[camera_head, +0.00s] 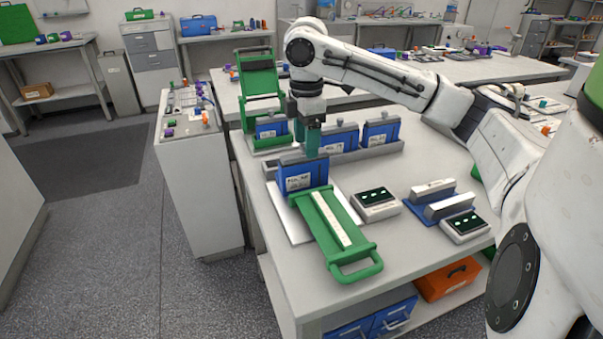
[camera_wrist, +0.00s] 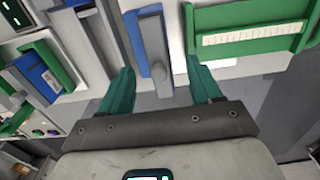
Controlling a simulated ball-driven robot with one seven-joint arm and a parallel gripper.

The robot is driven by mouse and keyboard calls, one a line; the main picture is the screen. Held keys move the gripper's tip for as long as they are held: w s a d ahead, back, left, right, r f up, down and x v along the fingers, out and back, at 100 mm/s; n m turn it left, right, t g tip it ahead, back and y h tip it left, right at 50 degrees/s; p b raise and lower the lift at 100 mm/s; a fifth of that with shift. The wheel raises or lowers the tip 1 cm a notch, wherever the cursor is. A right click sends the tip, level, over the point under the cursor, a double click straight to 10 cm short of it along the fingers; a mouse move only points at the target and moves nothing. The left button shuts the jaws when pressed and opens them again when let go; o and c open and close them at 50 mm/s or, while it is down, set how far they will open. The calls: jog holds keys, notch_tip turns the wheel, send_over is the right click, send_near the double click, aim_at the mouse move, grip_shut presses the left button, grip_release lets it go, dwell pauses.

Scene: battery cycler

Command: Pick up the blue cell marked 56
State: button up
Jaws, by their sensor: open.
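Four parts matter: a blue cell (camera_head: 303,178) with a white label stands upright at the back end of a green-handled slide (camera_head: 346,238) on the table. Two more blue cells (camera_head: 340,138) (camera_head: 381,132) stand in a grey rack behind, and another blue cell (camera_head: 270,127) stands by a green frame (camera_head: 261,86). The label numbers are too small to read surely. My gripper (camera_head: 307,145) points down, open and empty, over the slide's cell. In the wrist view its teal fingers (camera_wrist: 160,75) lie either side of that cell's blue and grey top (camera_wrist: 138,45); contact cannot be told.
Two small display boxes (camera_head: 376,204) (camera_head: 465,227) and grey blocks on a blue base (camera_head: 449,205) stand to the right of the slide. A narrow cabinet (camera_head: 198,185) stands left of the table. An orange case (camera_head: 447,279) is on the shelf below.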

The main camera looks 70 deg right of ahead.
aim_at(304, 154)
jog(key=shift+w+f, duration=0.15)
jog(key=shift+f, duration=1.65)
jog(key=shift+w+f, duration=0.1)
jog(key=shift+f, duration=1.65)
grip_shut()
jog(key=shift+r, duration=0.1)
